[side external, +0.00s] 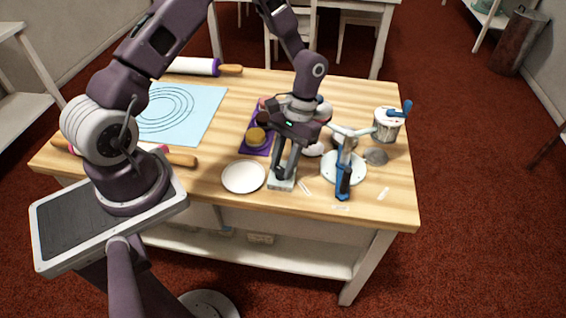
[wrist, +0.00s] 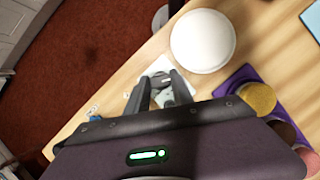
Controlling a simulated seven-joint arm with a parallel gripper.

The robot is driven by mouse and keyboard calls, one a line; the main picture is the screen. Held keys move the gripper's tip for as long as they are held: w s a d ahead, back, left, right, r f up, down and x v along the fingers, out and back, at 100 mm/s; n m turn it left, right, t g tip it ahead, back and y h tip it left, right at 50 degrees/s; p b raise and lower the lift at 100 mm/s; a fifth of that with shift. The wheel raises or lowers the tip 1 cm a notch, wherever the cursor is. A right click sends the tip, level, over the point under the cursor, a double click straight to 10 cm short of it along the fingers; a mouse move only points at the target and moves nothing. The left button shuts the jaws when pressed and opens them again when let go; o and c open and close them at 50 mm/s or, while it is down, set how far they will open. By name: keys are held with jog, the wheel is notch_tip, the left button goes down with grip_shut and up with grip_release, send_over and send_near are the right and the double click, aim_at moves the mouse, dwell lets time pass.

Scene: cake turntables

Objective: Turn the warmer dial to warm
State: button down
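The warmer (side external: 283,184) is a small pale box near the front edge of the table, just right of a white plate. In the wrist view the warmer (wrist: 158,66) shows beyond and between my fingers. My gripper (side external: 282,174) points down right over it, with the fingertips at or close to its top. In the wrist view my gripper (wrist: 160,80) has its two fingers apart, with a small greyish part of the warmer between them. That part may be the dial; its setting is not readable. I cannot tell whether the fingers touch it.
The white plate (side external: 243,177) lies close on the left. A purple tray (side external: 251,148) with cakes is behind it. A white turntable (side external: 328,169) with a blue-handled tool (side external: 344,184) stands close on the right. A tub (side external: 388,125) is further right, a blue mat (side external: 207,122) far left.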

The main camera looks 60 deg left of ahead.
jog(key=shift+m, duration=0.3)
jog(key=m+y, duration=0.2)
jog(key=m, duration=0.3)
jog(key=shift+d, duration=0.2)
jog(key=m+y, duration=0.1)
jog(key=m, duration=0.2)
jog(key=m+t+y, duration=0.1)
jog(key=m, duration=0.2)
jog(key=shift+d, duration=0.1)
dwell(0.4)
jog(key=c, duration=1.1)
grip_release()
jog(key=shift+s, duration=0.1)
jog(key=v, duration=0.7)
